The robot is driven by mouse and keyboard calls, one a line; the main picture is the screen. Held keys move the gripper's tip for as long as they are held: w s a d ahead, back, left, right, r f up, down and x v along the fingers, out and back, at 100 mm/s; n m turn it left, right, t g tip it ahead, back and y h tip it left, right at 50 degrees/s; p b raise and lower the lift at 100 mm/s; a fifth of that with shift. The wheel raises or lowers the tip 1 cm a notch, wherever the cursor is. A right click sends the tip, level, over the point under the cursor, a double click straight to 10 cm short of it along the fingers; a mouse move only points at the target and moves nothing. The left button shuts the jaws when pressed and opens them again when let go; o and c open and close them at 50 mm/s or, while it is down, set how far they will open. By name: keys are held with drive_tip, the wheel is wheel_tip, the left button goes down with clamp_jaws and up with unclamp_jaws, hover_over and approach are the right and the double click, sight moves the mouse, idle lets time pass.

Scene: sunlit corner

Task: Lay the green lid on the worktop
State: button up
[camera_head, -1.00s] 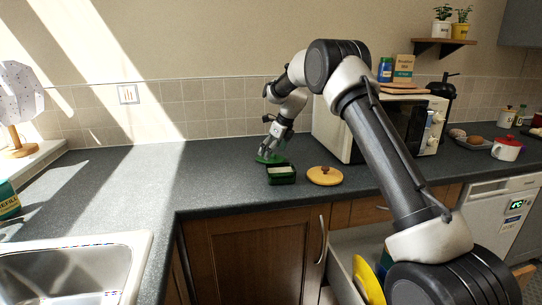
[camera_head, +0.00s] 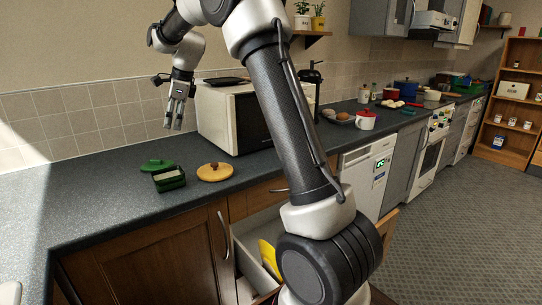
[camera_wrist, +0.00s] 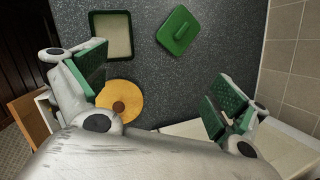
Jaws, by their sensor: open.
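The green lid (camera_head: 157,165) lies flat on the grey worktop (camera_head: 112,194), just behind the green box (camera_head: 170,181). In the wrist view the lid (camera_wrist: 179,30) lies apart from the open box (camera_wrist: 130,38), with its raised grip facing up. The box holds something pale. My gripper (camera_head: 175,128) hangs in the air above the worktop, to the right of the lid and higher than it. In the wrist view its two green-padded fingers (camera_wrist: 152,88) are spread wide with nothing between them.
A round yellow-wood lid (camera_head: 215,172) with a knob lies right of the box. A white microwave (camera_head: 228,118) stands behind it, close to my gripper. A drawer (camera_head: 254,254) stands open below the worktop. The worktop left of the green lid is clear.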

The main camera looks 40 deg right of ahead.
drive_tip(key=s+d+r+n, duration=0.2)
drive_tip(key=s+n, duration=0.2)
drive_tip(key=s, duration=0.4)
drive_tip(key=s+d+r+n+h, duration=0.15)
drive_tip(key=s+n, duration=0.25)
drive_tip(key=s, duration=0.4)
drive_tip(key=s+d+r+n, duration=0.2)
drive_tip(key=s+r+n, duration=0.1)
drive_tip(key=s, duration=0.5)
drive_tip(key=s+d+f+n, duration=0.1)
drive_tip(key=s+f+n, duration=0.1)
drive_tip(key=s, duration=0.4)
drive_tip(key=s+d+f+n, duration=0.1)
drive_tip(key=s+f+n, duration=0.1)
drive_tip(key=s+n, duration=0.3)
drive_tip(key=s+d+f+n+h, duration=0.1)
drive_tip(key=s+f+n, duration=0.2)
drive_tip(key=s, duration=0.6)
drive_tip(key=shift+s+d+n+t, duration=0.25)
drive_tip(key=shift+n+t, duration=0.15)
drive_tip(key=shift+n, duration=0.1)
